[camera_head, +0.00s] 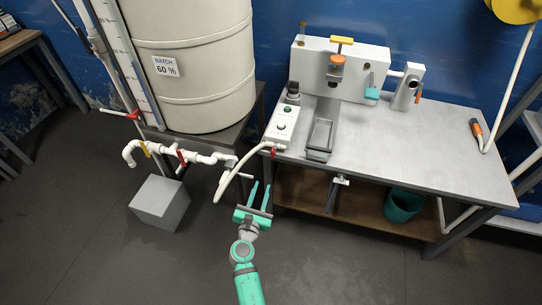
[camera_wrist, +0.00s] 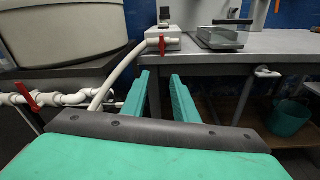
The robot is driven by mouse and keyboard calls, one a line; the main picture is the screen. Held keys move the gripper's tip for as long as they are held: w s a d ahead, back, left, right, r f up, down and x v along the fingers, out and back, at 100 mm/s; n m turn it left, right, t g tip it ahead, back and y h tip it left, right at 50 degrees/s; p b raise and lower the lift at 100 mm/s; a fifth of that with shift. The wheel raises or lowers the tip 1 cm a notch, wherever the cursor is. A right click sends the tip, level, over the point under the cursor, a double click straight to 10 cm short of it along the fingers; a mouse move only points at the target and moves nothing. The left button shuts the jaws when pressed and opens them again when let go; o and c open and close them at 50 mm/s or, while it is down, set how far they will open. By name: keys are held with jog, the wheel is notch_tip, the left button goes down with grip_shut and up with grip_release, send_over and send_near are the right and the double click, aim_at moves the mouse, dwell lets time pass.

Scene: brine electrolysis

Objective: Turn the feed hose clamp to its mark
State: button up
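A white feed hose (camera_head: 231,177) curves up from the pipework to the bench's front-left edge. A small red part, seemingly the clamp (camera_head: 270,148), sits at its upper end; it also shows in the wrist view (camera_wrist: 162,46). I cannot make out its mark. My gripper (camera_head: 261,184) is open and empty, below and in front of the bench edge. In the wrist view its two green fingers (camera_wrist: 160,75) stand apart, with the red clamp above and beyond their tips, not touching. The hose (camera_wrist: 108,85) passes left of the fingers.
A large batch tank (camera_head: 195,60) stands at the left, with red-handled pipe valves (camera_head: 181,158) below it. A grey block (camera_head: 160,203) is on the floor. The bench (camera_head: 420,150) carries a button box (camera_head: 282,123) and a tray (camera_head: 320,138). A fitting (camera_head: 337,183) hangs under the bench.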

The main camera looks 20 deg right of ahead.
aim_at(272, 153)
jog(key=shift+n+h, duration=0.7)
jog(key=shift+n, duration=0.2)
jog(key=w+d+r, duration=0.1)
jog(key=w+d, duration=0.1)
jog(key=w, duration=0.2)
jog(key=w+d+r, duration=0.1)
jog(key=w+d, duration=0.2)
jog(key=w, duration=0.1)
jog(key=w+d+r, duration=0.1)
jog(key=w+d, duration=0.1)
jog(key=w, duration=0.2)
jog(key=shift+d+r, duration=0.2)
jog(key=shift+d, duration=0.15)
jog(key=shift+w+d, duration=0.2)
jog(key=shift+d, duration=0.1)
jog(key=shift+a, duration=0.1)
grip_shut()
